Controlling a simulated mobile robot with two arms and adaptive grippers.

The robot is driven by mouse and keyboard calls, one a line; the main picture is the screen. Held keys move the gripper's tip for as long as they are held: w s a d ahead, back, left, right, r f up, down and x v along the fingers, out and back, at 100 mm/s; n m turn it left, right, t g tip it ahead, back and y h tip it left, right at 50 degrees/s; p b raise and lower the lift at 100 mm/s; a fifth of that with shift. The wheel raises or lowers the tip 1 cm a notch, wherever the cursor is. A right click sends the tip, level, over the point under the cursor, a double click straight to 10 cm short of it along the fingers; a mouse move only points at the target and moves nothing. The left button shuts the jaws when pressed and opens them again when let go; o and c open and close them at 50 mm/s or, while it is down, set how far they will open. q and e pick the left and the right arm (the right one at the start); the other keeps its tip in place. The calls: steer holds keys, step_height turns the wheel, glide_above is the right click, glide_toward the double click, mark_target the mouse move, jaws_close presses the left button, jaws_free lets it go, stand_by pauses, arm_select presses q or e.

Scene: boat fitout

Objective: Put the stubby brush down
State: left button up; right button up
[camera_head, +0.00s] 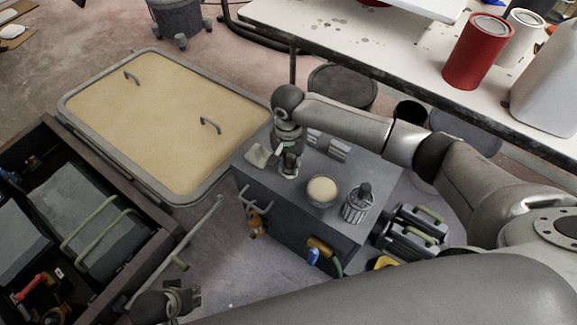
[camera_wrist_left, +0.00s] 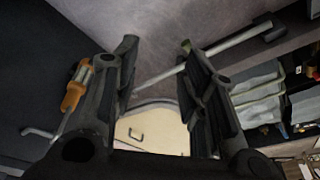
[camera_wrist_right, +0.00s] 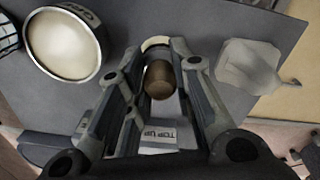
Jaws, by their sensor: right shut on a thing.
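The stubby brush shows as a brown rounded handle (camera_wrist_right: 159,80) between the fingers of my right gripper (camera_wrist_right: 162,48) in the right wrist view. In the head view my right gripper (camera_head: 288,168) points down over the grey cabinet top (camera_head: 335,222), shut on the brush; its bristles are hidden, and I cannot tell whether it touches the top. My left gripper (camera_head: 178,302) is low at the front, beside the dark drawer unit. In the left wrist view its fingers (camera_wrist_left: 160,45) are apart with nothing held between them.
On the cabinet top are a tin of cream stuff (camera_head: 322,190), a wire-sided cup (camera_head: 357,205), a pale flat piece (camera_wrist_right: 247,66) and "TOP UP" labels (camera_wrist_right: 158,135). An orange-handled tool (camera_head: 256,226) hangs on the cabinet's side. A long bar handle (camera_head: 180,250) runs along the drawer.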

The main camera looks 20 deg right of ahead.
steer(key=shift+a+f, duration=0.1)
steer(key=shift+f, duration=1.05)
arm_select(q)
steer(key=shift+w+v, duration=0.25)
steer(key=shift+v, duration=0.85)
arm_select(e)
steer(key=o, duration=0.5)
steer(key=shift+f, duration=0.1)
steer(key=o, duration=0.4)
arm_select(q)
steer(key=shift+f, duration=0.1)
